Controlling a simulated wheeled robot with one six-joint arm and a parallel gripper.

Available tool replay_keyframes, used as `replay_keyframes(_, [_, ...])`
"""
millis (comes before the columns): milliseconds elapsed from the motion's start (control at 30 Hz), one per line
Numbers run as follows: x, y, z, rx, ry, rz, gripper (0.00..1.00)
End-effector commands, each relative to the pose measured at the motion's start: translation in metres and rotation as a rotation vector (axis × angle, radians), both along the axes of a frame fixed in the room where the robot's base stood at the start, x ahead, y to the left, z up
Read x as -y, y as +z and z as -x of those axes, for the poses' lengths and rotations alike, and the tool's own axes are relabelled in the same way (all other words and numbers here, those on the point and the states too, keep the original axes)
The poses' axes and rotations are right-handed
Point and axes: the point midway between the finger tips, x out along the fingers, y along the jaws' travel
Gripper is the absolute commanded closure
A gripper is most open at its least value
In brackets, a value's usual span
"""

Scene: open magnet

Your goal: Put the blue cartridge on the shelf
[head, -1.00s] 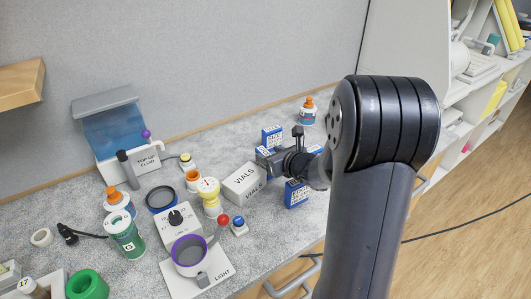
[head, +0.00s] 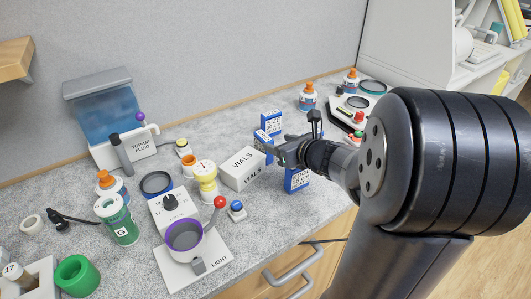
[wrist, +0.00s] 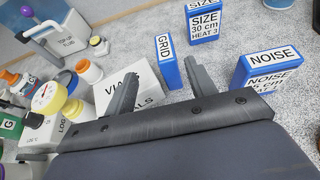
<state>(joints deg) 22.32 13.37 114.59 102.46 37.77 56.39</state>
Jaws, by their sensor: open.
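Three blue cartridges with white labels stand on the bench. The GRID one (wrist: 169,68) is partly hidden by my gripper in the head view (head: 263,146). The SIZE one (wrist: 204,32) stands behind it, also in the head view (head: 271,123). The NOISE one (wrist: 268,68) is to the right, and its blue body shows in the head view (head: 297,181). My gripper (wrist: 160,67) is open, low over the bench. The GRID cartridge appears between its fingers, nearer the right one; contact is unclear. A wooden wall shelf (head: 17,62) is cut off at the upper left.
A white VIALS box (head: 242,168) lies left of my gripper. A gauge on a yellow stand (head: 206,183), a knob box (head: 173,212) and a LIGHT stand (head: 205,270) crowd the left. Orange-capped bottles (head: 308,97) stand behind. White shelving (head: 440,60) is at right.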

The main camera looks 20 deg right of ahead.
Motion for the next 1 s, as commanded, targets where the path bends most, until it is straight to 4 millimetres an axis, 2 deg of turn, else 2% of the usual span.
replay_keyframes(300, [-0.013, -0.017, -0.039, -0.001, 0.002, 0.000, 0.47])
replay_keyframes(533, [-0.015, -0.021, -0.051, -0.002, 0.001, 0.000, 0.47])
replay_keyframes(800, [-0.020, -0.035, -0.082, -0.003, 0.002, -0.001, 0.47])
replay_keyframes(1000, [-0.023, -0.039, -0.092, -0.001, 0.001, 0.000, 0.47])
